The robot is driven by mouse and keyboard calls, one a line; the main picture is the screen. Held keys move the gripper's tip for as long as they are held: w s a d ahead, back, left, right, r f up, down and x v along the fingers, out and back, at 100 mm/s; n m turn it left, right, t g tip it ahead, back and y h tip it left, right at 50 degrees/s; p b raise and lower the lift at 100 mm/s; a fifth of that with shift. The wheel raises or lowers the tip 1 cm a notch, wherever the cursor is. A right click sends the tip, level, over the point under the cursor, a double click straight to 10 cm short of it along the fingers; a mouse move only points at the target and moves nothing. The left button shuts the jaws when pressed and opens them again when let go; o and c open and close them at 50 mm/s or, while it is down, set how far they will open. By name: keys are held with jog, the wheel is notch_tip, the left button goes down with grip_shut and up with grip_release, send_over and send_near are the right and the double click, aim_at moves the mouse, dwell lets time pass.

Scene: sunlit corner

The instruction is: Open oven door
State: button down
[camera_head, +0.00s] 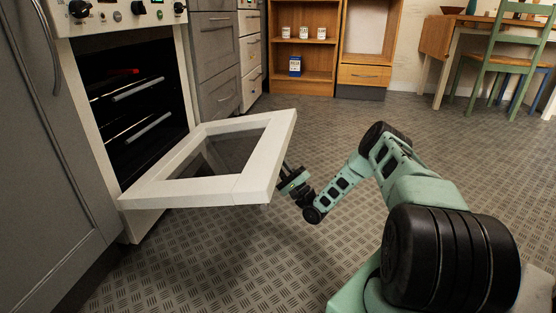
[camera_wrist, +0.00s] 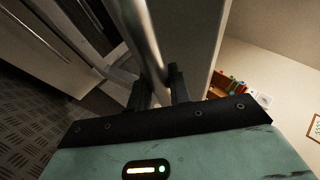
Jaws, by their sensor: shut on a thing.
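The oven (camera_head: 125,22) stands at the left in the head view, white-framed with a dark cavity and racks inside. Its white door (camera_head: 268,165), with a glass pane, is swung down far from the cavity, close to level. My gripper (camera_head: 287,180) is at the door's outer edge, and the door hides its fingertips in this view. In the wrist view, my gripper's dark fingers (camera_wrist: 160,88) are shut on the metal bar of the door handle (camera_wrist: 147,40). The pale door panel (camera_wrist: 190,35) shows beside the bar.
Grey cabinets (camera_head: 215,60) flank the oven. A wooden shelf (camera_head: 305,55) with jars and a blue box stands at the back. A table (camera_head: 450,38) and a green chair (camera_head: 508,50) are at the back right. The patterned floor (camera_head: 330,130) between is clear.

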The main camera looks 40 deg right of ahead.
notch_tip(320, 180, down, 6)
jog(key=m+b, duration=0.1)
jog(key=m+t+h+b, duration=0.1)
jog(key=b, duration=0.1)
jog(key=shift+d+r+t+h, duration=0.15)
jog(key=shift+t+h, duration=0.15)
jog(key=c, duration=1.3)
grip_release()
